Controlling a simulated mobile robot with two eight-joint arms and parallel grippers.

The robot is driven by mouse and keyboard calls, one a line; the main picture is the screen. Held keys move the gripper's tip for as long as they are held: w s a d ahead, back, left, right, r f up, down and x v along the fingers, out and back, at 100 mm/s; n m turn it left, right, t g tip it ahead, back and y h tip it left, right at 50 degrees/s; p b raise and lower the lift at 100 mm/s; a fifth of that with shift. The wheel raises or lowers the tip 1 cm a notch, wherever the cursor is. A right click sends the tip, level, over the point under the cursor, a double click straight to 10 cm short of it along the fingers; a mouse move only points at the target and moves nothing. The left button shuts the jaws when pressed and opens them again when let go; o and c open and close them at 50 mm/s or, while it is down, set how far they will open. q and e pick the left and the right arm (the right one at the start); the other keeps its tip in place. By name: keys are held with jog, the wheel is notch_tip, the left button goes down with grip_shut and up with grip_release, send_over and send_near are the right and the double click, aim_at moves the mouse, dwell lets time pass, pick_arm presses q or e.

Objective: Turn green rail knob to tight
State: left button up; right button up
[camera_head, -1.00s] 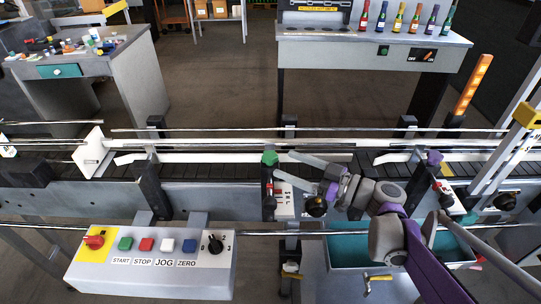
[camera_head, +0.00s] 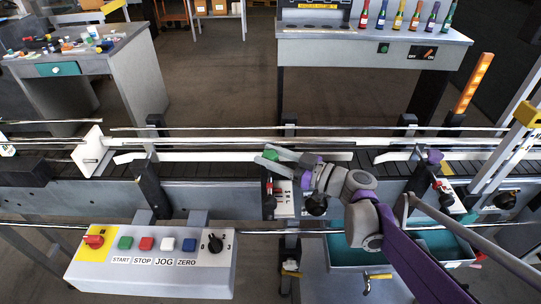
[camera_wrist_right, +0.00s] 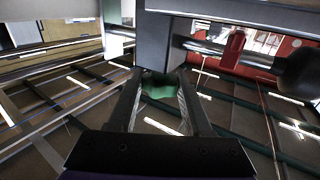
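The green rail knob (camera_head: 271,155) is on top of a post at the front of the conveyor, just left of the middle in the head view. My right gripper (camera_head: 262,155) reaches it from the right, with one finger on the far side and one on the near side. In the right wrist view the green knob (camera_wrist_right: 160,86) lies between the two fingertips and nearly fills the gap. I cannot tell whether the fingers press on it. My left gripper is not in view.
A control box (camera_head: 150,277) with buttons stands front left. A purple knob (camera_head: 435,156) is farther right. Guide rails run along the conveyor behind the green knob.

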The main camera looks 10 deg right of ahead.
grip_shut()
jog(key=shift+s+a+r+m+t+h+p, duration=0.1)
jog(key=shift+m+t+h+p, duration=0.3)
jog(key=shift+m+t+h, duration=0.25)
jog(key=shift+a+r+m+t+h+p, duration=0.1)
jog(key=shift+m+t+h+p, duration=0.3)
jog(key=shift+t+h, duration=0.3)
jog(key=shift+m+t+h+p, duration=0.45)
jog(key=shift+m+t+h, duration=0.1)
jog(key=shift+m+h, duration=0.35)
jog(key=shift+d+f+m+t+h+p, duration=0.15)
jog(key=shift+m+t+h+p, duration=0.25)
jog(key=shift+h, duration=0.35)
jog(key=o, duration=0.8)
grip_release()
jog(key=v, duration=1)
jog(key=shift+s+d, duration=0.2)
jog(key=shift+s, duration=0.1)
